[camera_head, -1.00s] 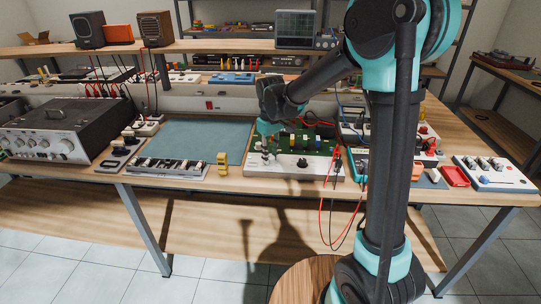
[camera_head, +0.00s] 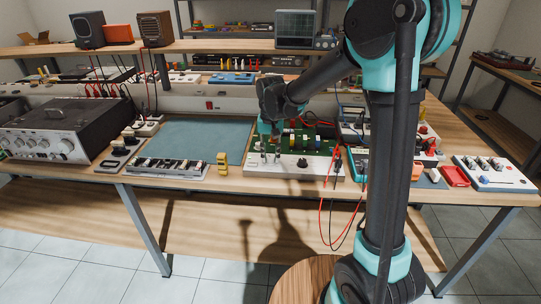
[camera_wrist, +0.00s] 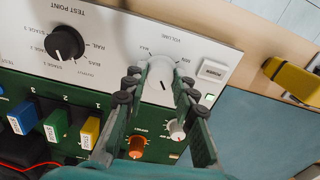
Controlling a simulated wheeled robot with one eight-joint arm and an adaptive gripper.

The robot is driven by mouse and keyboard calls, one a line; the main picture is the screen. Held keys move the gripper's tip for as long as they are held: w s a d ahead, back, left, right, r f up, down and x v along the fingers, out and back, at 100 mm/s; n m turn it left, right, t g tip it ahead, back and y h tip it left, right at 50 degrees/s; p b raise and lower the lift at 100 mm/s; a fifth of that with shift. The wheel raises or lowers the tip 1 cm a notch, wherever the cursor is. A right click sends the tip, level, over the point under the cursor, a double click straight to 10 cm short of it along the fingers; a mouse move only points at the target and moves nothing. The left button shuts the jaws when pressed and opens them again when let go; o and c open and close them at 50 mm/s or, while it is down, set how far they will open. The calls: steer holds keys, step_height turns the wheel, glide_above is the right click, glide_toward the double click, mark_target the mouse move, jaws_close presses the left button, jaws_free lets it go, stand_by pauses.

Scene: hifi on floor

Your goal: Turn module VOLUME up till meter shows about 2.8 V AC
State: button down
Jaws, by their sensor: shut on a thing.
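The module (camera_head: 318,168) is a white-fronted unit with a green board, at the front edge of the bench. In the wrist view its white panel (camera_wrist: 108,42) carries a pale VOLUME knob (camera_wrist: 161,86) with a dark pointer line. My gripper (camera_wrist: 161,76) has one finger on each side of this knob and is shut on it. In the head view my gripper (camera_head: 269,152) reaches down onto the module's left part. A teal-edged device (camera_head: 358,158), perhaps the meter, is partly hidden behind my arm. No voltage reading is legible.
The wrist view shows a black TEST POINT knob (camera_wrist: 67,43), an orange knob (camera_wrist: 137,146), a small white knob (camera_wrist: 177,129) and coloured blocks close by. A yellow object (camera_head: 222,163) stands left of the module. Red and black leads (camera_head: 325,205) hang over the bench edge.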

mark_target(271, 157)
steer(key=shift+m, duration=0.3)
steer(key=c, duration=1.2)
jaws_free()
step_height(271, 157, up, 12)
steer(key=s+d+f+t, duration=0.2)
steer(key=s+d+f, duration=0.7)
steer(key=d, duration=0.3)
steer(key=s+d+f+t, duration=0.2)
steer(key=s+d+f, duration=0.6)
steer(key=s+d, duration=0.2)
steer(key=shift+s+d+f, duration=0.25)
steer(key=shift+d+f, duration=0.1)
steer(key=shift+d, duration=0.5)
